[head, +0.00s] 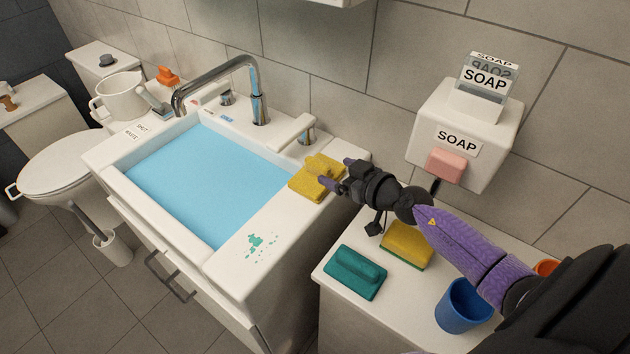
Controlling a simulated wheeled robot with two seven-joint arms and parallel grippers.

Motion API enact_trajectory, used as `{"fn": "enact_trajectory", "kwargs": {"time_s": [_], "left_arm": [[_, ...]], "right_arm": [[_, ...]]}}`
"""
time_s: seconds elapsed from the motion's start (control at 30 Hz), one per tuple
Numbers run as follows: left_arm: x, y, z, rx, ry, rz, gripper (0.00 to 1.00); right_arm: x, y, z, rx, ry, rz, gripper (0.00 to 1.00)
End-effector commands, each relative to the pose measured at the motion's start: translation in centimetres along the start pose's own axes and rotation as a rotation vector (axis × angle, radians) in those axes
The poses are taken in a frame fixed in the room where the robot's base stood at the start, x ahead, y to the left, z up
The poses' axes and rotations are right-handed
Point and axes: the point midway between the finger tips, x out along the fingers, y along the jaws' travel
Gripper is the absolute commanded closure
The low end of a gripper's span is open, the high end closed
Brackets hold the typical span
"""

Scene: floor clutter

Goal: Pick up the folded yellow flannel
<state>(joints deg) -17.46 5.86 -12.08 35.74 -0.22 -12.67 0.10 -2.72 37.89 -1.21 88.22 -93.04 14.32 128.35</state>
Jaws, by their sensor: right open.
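The folded yellow flannel (308,184) lies on the right rim of the white sink unit, near the taps, with a raised fold on top. My right gripper (337,173) reaches in from the right, and its purple-tipped fingers are apart at the flannel's right side. One fingertip overlaps the flannel in the picture; I cannot tell whether it touches. My left gripper is out of view.
The basin (200,175) holds blue water, left of the flannel, with a tall tap (215,72) behind. A lower counter at right holds a teal brush or sponge (355,272), a yellow-green sponge (406,245) and a blue cup (463,308). A soap dispenser (460,120) is on the wall.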

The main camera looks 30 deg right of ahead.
Motion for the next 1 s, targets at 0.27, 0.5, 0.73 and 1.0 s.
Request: {"fn": "enact_trajectory", "kwargs": {"time_s": [0.27, 0.5, 0.73, 1.0], "left_arm": [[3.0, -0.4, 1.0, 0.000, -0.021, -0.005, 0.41], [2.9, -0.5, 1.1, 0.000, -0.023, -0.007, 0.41], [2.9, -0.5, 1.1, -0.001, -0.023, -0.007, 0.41], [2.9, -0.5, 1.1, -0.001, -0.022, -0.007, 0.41]], "right_arm": [[5.4, 0.0, 0.4, 0.001, -0.001, -0.001, 0.10], [5.8, -0.1, 0.0, 0.002, -0.003, -0.002, 0.10], [5.8, -0.1, 0.0, 0.002, -0.003, -0.002, 0.55], [5.7, -0.1, 0.1, 0.003, -0.003, -0.002, 1.00]]}}
